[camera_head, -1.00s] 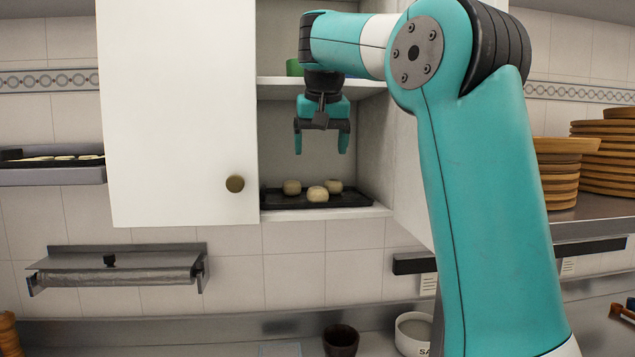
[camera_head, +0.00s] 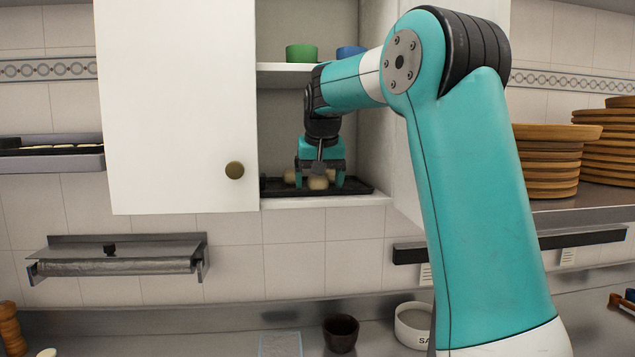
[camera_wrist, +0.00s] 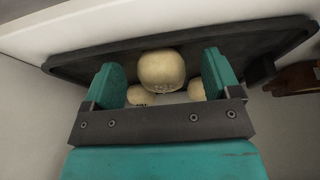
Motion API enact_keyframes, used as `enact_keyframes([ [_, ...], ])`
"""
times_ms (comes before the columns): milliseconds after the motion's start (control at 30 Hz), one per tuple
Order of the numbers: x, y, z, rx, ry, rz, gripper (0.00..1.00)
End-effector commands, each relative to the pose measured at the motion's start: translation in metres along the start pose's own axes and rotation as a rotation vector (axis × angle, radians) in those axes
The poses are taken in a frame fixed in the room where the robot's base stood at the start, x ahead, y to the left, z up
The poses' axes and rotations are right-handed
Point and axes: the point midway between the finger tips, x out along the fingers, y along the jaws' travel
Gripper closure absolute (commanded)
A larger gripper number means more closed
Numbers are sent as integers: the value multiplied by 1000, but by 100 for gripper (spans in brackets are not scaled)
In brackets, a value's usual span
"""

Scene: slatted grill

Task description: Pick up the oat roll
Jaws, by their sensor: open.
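Three pale round rolls sit on a black tray (camera_head: 358,187) on the cupboard's bottom shelf. They have small dark lettering that I cannot read surely, so I cannot tell which is the oat roll. My gripper (camera_head: 320,184) is open and pointing down over the tray, with its fingers around the front roll (camera_head: 317,183). In the wrist view the largest-looking roll (camera_wrist: 162,68) lies between the teal fingers, with a gap on each side. Two other rolls, a left one (camera_wrist: 137,96) and a right one (camera_wrist: 196,90), are partly hidden by the gripper.
The white cupboard door (camera_head: 180,110) stands open at the left. The upper shelf (camera_head: 285,67) above the gripper holds a green cup (camera_head: 301,54) and a blue cup (camera_head: 350,52). The cupboard's side wall is close on the right. Wooden plates (camera_head: 547,165) are stacked further right.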

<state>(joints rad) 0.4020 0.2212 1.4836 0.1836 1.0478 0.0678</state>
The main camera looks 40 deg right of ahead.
Motion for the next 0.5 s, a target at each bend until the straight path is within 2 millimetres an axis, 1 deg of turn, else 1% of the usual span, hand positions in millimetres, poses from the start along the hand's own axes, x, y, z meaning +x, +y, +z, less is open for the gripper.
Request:
enact_keyframes([
  [100, 0, 0, 0, 0, 0, 0, 17],
  [133, 0, 0, 0, 0, 0, 0, 22],
  [333, 0, 0, 0, 0, 1, 0, 68],
  [367, 0, 0, 0, 0, 1, 0, 70],
  [500, 0, 0, 0, 0, 1, 0, 71],
])
